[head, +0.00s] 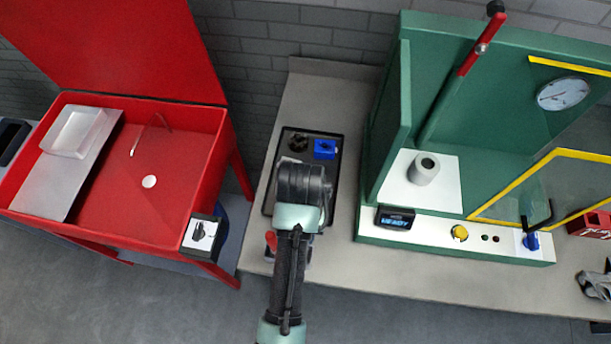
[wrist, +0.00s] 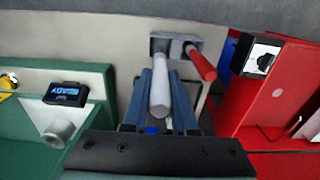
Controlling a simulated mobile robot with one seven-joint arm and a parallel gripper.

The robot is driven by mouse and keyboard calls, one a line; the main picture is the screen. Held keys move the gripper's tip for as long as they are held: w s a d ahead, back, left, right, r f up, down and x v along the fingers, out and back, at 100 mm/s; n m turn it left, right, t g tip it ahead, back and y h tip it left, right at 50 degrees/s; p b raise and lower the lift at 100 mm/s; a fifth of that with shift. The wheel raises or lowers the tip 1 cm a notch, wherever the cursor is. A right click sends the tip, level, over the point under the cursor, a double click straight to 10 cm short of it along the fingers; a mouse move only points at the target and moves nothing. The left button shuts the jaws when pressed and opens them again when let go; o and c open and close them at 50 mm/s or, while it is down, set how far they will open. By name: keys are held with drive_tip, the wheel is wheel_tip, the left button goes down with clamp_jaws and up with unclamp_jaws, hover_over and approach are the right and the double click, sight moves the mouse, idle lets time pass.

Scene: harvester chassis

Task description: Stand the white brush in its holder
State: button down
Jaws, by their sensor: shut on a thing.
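The white brush (wrist: 161,92) lies between the two fingers of my gripper (wrist: 160,76) in the wrist view, and the gripper is shut on it. The grey holder (wrist: 174,43) is just beyond, with dark openings in it. The brush's narrow far end lines up with the holder's left opening; I cannot tell whether it is inside. A red brush (wrist: 203,66) sits tilted at the right opening. In the head view my arm hides the white brush, the fingertips and most of the holder; part of the red brush (head: 271,241) shows left of the wrist.
A black tray (head: 335,172) with a blue block (head: 325,149) and a dark knob-like part (head: 298,142) lies beside my wrist. A green press cabinet (head: 388,130) stands right, a red open washer (head: 215,165) left. The bench's front edge is close to the holder.

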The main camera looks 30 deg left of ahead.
drive_tip(key=f, duration=0.3)
drive_tip(key=shift+s, duration=0.25)
drive_tip(key=shift+w+f+p, duration=0.1)
drive_tip(key=shift+f+p, duration=0.45)
drive_tip(key=shift+f, duration=1.35)
drive_tip(key=shift+f, duration=0.15)
drive_tip(key=c, duration=0.7)
unclamp_jaws()
wheel_tip(320, 180, up, 12)
drive_tip(key=shift+r, duration=0.2)
